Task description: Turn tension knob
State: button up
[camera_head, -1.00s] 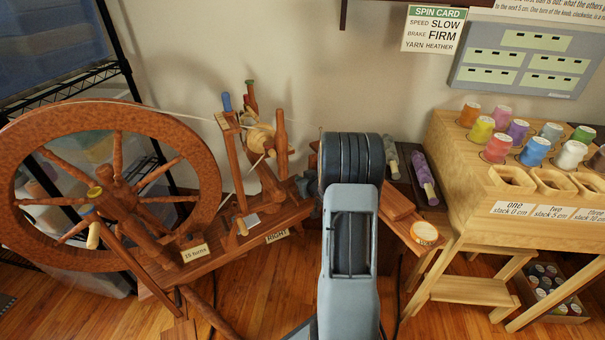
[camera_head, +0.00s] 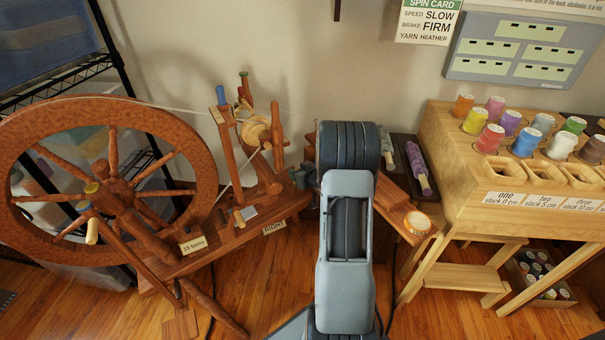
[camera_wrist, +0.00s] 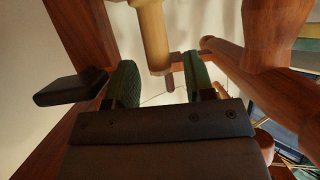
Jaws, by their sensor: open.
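The wooden spinning wheel (camera_head: 205,170) stands at left in the head view. A pale peg (camera_head: 239,218) shows low on the assembly; I cannot tell for certain which part is the tension knob. My gripper (camera_head: 301,177) is at the right end of the wheel's bench, largely hidden by my arm. In the wrist view its green fingers (camera_wrist: 160,82) are apart and empty. A pale wooden cylinder (camera_wrist: 152,35) shows beyond them, roughly between the tips; contact is not visible.
Labels "RIGHT" (camera_head: 273,227) and "15 turns" (camera_head: 194,244) sit on the bench. A spin card (camera_head: 428,20) reads slow, firm, heather. A wooden stand (camera_head: 455,205) with several spools is at right. Dark red posts (camera_wrist: 85,40) crowd the wrist view.

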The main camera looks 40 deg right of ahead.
jog(key=d+p+v, duration=0.1)
jog(key=p+v, duration=0.3)
jog(key=v, duration=0.9)
jog(key=shift+s+a, duration=0.4)
jog(key=shift+a, duration=0.1)
jog(key=shift+r+p, duration=0.2)
jog(key=shift+p, duration=0.1)
